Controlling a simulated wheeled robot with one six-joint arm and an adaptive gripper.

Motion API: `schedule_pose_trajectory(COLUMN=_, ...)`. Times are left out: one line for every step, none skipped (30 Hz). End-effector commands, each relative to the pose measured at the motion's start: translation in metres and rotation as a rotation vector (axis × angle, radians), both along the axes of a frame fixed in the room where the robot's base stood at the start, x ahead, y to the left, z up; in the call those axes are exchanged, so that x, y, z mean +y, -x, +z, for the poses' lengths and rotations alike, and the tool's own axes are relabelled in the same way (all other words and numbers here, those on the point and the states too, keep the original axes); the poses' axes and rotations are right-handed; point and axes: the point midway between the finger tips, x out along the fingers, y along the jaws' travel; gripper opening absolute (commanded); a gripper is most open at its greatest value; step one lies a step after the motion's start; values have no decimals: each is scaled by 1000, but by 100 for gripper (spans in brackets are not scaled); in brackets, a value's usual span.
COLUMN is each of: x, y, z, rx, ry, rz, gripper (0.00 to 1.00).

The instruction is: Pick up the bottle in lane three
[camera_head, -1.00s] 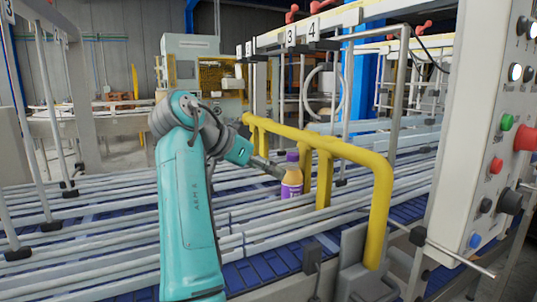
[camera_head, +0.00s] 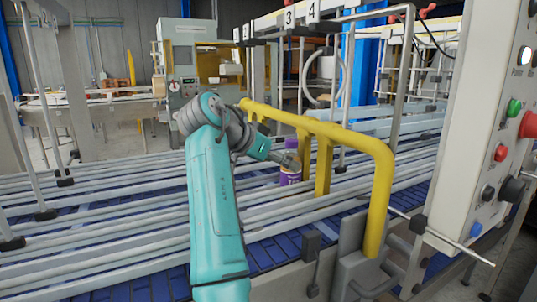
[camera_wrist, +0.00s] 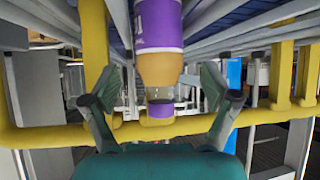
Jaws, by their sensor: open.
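In the wrist view the bottle (camera_wrist: 160,40) appears upside down, with purple label, orange contents, clear neck and purple cap. My gripper (camera_wrist: 160,95) is open there, with one finger on each side of the neck and cap. Gaps show between the fingers and the bottle. I cannot tell how deep the bottle sits between them.
A yellow guard rail (camera_head: 340,145) runs right beside the bottle and gripper, and crosses behind the cap in the wrist view. Metal lane rails (camera_head: 110,223) lie over the blue conveyor (camera_head: 290,250). A control panel (camera_head: 480,150) with buttons stands at the right.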

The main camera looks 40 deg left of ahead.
Motion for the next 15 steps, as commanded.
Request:
schedule_pose_trajectory(x=-2, y=-7, z=-5, rx=1, ry=1, rz=-2, gripper=86)
schedule_pose_trajectory(x=-3, y=-11, z=-7, rx=1, ry=1, rz=-2, gripper=86)
schedule_pose_trajectory(x=-3, y=-15, z=-11, rx=1, ry=0, rz=-1, gripper=86)
schedule_pose_trajectory(x=-4, y=-18, z=-13, rx=1, ry=0, rz=-1, gripper=86)
schedule_pose_trajectory(x=-5, y=-21, z=-15, rx=1, ry=0, rz=-1, gripper=86)
schedule_pose_trajectory(x=-6, y=-25, z=-17, rx=1, ry=0, rz=-1, gripper=86)
schedule_pose_trajectory(x=-6, y=-27, z=-18, rx=1, ry=0, rz=-1, gripper=86)
schedule_pose_trajectory(x=-6, y=-29, z=-20, rx=0, ry=0, rz=-1, gripper=86)
schedule_pose_trajectory(x=-7, y=-31, z=-21, rx=0, ry=0, rz=-1, gripper=86)
schedule_pose_trajectory(x=-7, y=-33, z=-22, rx=0, ry=-1, rz=-1, gripper=86)
schedule_pose_trajectory(x=-7, y=-34, z=-23, rx=0, ry=0, rz=0, gripper=86)
schedule_pose_trajectory(x=-7, y=-35, z=-24, rx=0, ry=0, rz=0, gripper=86)
schedule_pose_trajectory(x=-7, y=-35, z=-24, rx=0, ry=0, rz=0, gripper=86)
schedule_pose_trajectory(x=-7, y=-36, z=-25, rx=0, ry=-1, rz=1, gripper=86)
schedule_pose_trajectory(x=-7, y=-36, z=-25, rx=0, ry=-1, rz=1, gripper=86)
